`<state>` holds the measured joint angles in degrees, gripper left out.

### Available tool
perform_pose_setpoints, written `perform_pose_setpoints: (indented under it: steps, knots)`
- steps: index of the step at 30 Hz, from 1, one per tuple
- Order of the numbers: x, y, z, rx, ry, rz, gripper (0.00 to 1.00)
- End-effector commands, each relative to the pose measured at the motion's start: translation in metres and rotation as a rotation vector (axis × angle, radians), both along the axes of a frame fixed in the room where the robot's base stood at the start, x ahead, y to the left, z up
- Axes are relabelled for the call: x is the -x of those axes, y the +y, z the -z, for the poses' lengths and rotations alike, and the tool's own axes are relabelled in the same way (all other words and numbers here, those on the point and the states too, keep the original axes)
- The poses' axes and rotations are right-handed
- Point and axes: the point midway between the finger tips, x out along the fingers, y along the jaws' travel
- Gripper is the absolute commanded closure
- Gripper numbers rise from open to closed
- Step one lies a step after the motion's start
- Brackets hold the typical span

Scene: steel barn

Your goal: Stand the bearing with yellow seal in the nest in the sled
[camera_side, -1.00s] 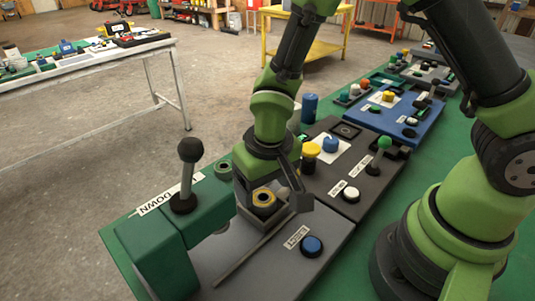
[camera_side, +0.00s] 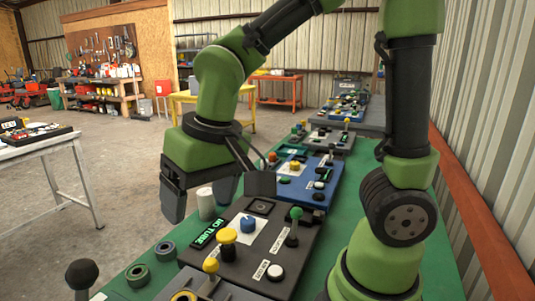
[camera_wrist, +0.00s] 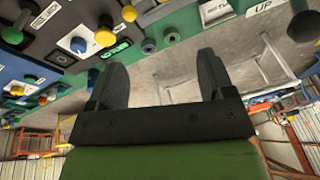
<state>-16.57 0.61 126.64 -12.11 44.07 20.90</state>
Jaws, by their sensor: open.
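The bearing with yellow seal (camera_side: 183,297) shows only as a yellow ring at the bottom edge of the side view, cut off by the frame. Its seating, the nest and the sled are below the picture there. I cannot make the bearing out surely in the wrist view. My gripper (camera_side: 217,192) is raised above the bench, beyond the bearing and apart from it. In the wrist view my gripper (camera_wrist: 160,76) has its two dark fingers wide apart with nothing between them.
Two green rings (camera_side: 137,275) (camera_side: 165,250) stand on the green bench top left of the control panel. A black-knobbed lever (camera_side: 82,276) is at lower left. A pale cylinder (camera_side: 206,203) stands close by my gripper in the picture. The panel carries a yellow-capped post (camera_side: 228,240) and a green-knobbed lever (camera_side: 293,225).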

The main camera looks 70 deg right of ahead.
Motion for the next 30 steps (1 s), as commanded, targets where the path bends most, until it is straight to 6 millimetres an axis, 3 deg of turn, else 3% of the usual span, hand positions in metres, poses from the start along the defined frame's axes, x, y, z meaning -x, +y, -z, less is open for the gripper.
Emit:
perform_pose_setpoints:
  steps: [1,6,12,17,30]
  knots:
    - [0.011,-0.010,-0.017,-0.029,-0.054,0.023,0.25]
    - [0.051,-0.032,-0.052,-0.101,-0.202,0.062,0.25]
    - [0.084,-0.041,-0.065,-0.139,-0.329,0.079,0.25]
    - [0.093,-0.042,-0.067,-0.145,-0.365,0.079,0.25]
    - [0.093,-0.042,-0.067,-0.146,-0.367,0.078,0.25]
